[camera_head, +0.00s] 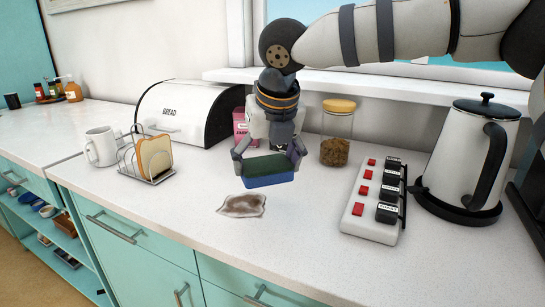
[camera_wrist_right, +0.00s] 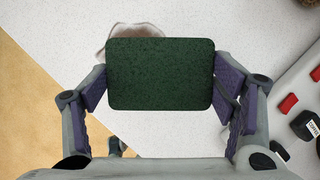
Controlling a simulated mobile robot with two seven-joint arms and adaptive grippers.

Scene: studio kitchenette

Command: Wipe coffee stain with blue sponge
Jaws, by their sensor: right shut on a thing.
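The sponge (camera_head: 268,180) is blue below with a dark green top, and it also shows from above in the right wrist view (camera_wrist_right: 160,74). My right gripper (camera_head: 268,163) is shut on it, with one finger at each short end, and holds it above the counter. The gripper shows in the wrist view too (camera_wrist_right: 160,82). The coffee stain (camera_head: 242,204) is a brown patch with a pale edge on the white counter, just in front and left of the sponge. In the wrist view the stain (camera_wrist_right: 135,38) is partly hidden behind the sponge. My left gripper is not in view.
A toast rack (camera_head: 147,158) and white mug (camera_head: 101,146) stand to the left, before a bread bin (camera_head: 185,112). A jar (camera_head: 336,135) is behind right. A power strip (camera_head: 375,205) and kettle (camera_head: 470,155) stand right. The counter around the stain is clear.

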